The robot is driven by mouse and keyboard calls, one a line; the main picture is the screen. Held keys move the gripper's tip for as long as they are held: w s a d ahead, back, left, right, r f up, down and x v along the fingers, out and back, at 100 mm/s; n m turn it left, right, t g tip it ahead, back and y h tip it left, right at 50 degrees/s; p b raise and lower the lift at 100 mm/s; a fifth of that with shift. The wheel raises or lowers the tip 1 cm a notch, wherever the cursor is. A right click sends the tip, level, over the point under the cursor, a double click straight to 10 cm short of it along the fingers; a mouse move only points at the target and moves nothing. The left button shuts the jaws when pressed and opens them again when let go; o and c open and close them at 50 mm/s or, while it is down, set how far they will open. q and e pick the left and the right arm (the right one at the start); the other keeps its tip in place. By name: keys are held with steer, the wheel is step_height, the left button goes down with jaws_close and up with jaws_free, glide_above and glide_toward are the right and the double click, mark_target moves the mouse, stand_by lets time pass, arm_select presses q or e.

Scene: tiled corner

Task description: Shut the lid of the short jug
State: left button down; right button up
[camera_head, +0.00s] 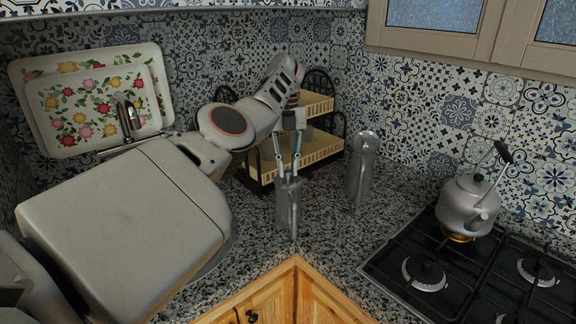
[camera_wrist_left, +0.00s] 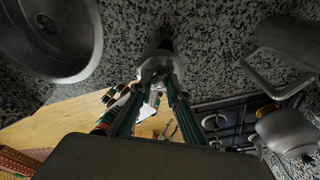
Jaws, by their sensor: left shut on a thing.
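The short grey metal jug (camera_head: 288,208) stands upright on the speckled counter, near its front corner. My left gripper (camera_head: 289,176) reaches down from above, with its two fingers at the jug's top. It is shut on the top of the jug. In the left wrist view, the jug (camera_wrist_left: 160,62) shows between and beyond the fingertips (camera_wrist_left: 153,86). The lid is not clearly distinguishable at the jug's top, so I cannot tell its angle. My right gripper is not in view.
A taller grey jug (camera_head: 361,170) stands to the right, apart from the short one. A two-tier rack (camera_head: 318,150) is close behind. A kettle (camera_head: 468,205) sits on the black gas hob (camera_head: 420,290) at right. Floral trays (camera_head: 95,98) lean against the tiled wall.

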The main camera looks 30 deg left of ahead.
arm_select(q)
steer(key=shift+f, duration=0.2)
steer(key=c, duration=1.9)
jaws_free()
steer(key=shift+r, duration=0.1)
